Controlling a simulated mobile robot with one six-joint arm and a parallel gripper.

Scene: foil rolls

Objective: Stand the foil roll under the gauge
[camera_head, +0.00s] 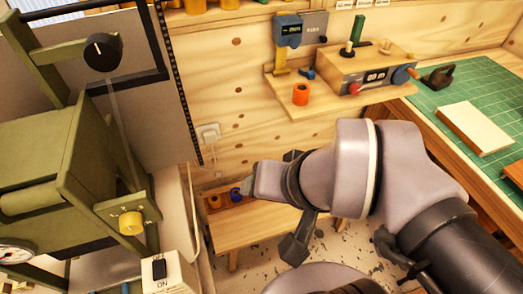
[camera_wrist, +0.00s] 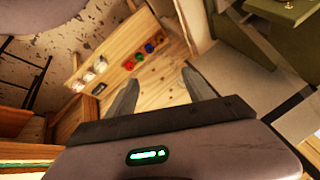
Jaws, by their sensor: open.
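The gauge (camera_head: 288,31) is a blue unit with a small display on the back wall, with a yellow part hanging below it. An orange hollow roll (camera_head: 301,94) stands upright on the wall shelf, below and right of the gauge. On the low wooden bench, a blue roll (camera_head: 236,194) and an orange-brown roll (camera_head: 214,202) sit in a rack. The wrist view shows red (camera_wrist: 129,65), green (camera_wrist: 139,57) and blue (camera_wrist: 149,48) small rolls in a row. My gripper (camera_wrist: 158,91) is open and empty above bare wood; its fingertips are apart from these rolls.
The wall shelf (camera_head: 278,88) also carries a control box (camera_head: 365,72) with knobs. A green mat (camera_head: 480,95) covers the right bench. A green machine (camera_head: 60,140) stands at left. The low bench (camera_head: 255,230) has bare wood in front of its rack.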

